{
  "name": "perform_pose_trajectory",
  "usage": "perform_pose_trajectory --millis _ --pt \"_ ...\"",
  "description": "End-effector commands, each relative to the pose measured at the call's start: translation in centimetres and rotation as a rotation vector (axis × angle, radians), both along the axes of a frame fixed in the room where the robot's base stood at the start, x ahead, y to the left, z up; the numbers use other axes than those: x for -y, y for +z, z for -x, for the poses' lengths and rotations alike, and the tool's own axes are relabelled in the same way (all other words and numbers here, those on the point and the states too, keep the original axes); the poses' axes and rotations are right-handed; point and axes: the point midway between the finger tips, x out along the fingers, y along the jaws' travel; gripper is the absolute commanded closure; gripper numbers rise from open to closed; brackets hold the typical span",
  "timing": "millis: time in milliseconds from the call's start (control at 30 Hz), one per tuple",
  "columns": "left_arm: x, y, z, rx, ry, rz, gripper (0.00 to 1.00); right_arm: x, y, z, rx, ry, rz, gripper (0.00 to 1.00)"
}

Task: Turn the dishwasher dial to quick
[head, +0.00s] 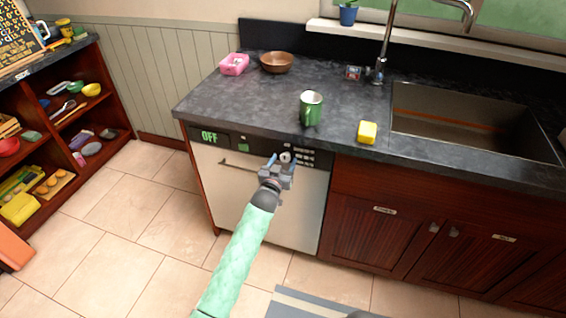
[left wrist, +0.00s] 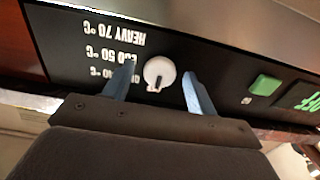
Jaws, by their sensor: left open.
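The dishwasher (head: 262,200) has a white front and a black control panel under the dark counter. Its round white dial (left wrist: 159,73) is on the panel, with a dark pointer mark at its lower part in the left wrist view. Labels such as "HEAVY 70 °C" and "ECO 50 °C" appear upside down beside it; no "quick" label is readable. My left gripper (head: 281,159) is open in front of the panel, and in the left wrist view its two blue fingers (left wrist: 160,84) stand on either side of the dial with gaps. My right gripper is not in view.
A green "OFF" display (head: 209,137) and a green button (head: 243,147) are on the panel's left. A green mug (head: 311,107), yellow sponge (head: 367,132), brown bowl (head: 277,62) and pink container (head: 234,64) sit on the counter above. The dishwasher handle (head: 238,165) lies below the panel.

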Motion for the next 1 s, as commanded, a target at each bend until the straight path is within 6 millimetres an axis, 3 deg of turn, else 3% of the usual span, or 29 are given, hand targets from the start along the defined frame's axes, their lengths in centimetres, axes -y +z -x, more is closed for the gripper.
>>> perform_pose_trajectory --millis 100,300,333,667,1000 --pt "-0.01 -0.01 0.02 0.0 0.0 0.0 0.45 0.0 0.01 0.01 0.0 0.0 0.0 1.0" --pt "-0.01 -0.02 0.04 0.0 0.0 0.0 0.84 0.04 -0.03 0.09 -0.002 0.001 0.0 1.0" --pt "-0.01 -0.02 0.04 0.0 0.0 0.0 0.87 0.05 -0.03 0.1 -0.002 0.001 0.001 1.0" --pt "-0.03 -0.03 0.03 0.014 0.0 -0.045 0.87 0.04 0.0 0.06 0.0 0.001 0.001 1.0" --pt "-0.08 -0.05 0.03 0.085 0.0 -0.264 0.87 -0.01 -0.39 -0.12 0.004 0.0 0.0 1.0"
